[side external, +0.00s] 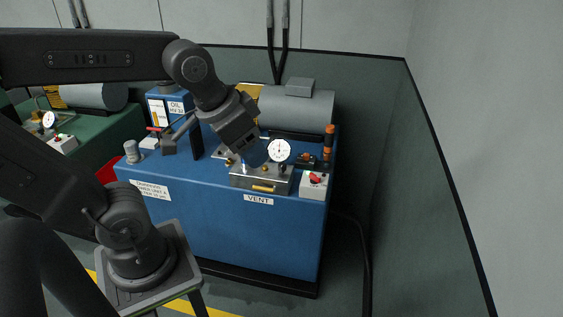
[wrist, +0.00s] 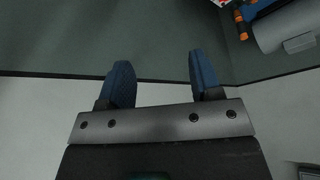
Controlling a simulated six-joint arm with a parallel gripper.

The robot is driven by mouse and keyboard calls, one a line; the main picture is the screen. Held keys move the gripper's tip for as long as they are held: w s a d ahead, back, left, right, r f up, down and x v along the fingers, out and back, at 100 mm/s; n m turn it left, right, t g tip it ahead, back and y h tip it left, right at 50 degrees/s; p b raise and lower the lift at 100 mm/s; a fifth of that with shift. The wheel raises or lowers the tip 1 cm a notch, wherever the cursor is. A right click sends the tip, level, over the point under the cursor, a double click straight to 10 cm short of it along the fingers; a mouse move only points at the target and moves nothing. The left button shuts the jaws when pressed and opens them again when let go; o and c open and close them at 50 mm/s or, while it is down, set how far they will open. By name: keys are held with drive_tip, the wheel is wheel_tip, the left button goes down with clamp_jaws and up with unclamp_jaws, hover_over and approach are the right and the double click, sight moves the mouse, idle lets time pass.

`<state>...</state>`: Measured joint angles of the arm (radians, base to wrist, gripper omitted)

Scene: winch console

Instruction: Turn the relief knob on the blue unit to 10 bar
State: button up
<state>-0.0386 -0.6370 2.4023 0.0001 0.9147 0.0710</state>
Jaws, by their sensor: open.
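The blue unit (side external: 225,225) stands in the middle of the side external view, with a steel block (side external: 243,181) and a white round gauge (side external: 279,150) on its top. I cannot tell the relief knob or its setting apart from the small brass fittings on the block. My gripper (side external: 256,154) is in front of and above the block, partly hiding it; contact cannot be judged. In the wrist view my gripper (wrist: 158,68) has two blue fingers apart with nothing between them, facing the walls.
A white box with a red button (side external: 315,180) sits at the unit's right front corner. A green unit (side external: 100,140) is at left. Floor is free at right, apart from a hose.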

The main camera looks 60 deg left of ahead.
drive_tip(key=w+a+r+m+g, duration=0.1)
drive_tip(key=w+a, duration=0.2)
drive_tip(key=w, duration=0.4)
drive_tip(key=w+a+m+g, duration=0.1)
drive_tip(key=w+a, duration=0.3)
drive_tip(key=w, duration=0.2)
drive_tip(key=m+g, duration=0.3)
drive_tip(key=m, duration=0.1)
hover_over(282, 164)
wheel_tip(282, 164, down, 25)
wheel_tip(282, 164, down, 14)
drive_tip(key=shift+d+r, duration=0.15)
drive_tip(key=c, duration=0.9)
drive_tip(key=shift+c, duration=0.2)
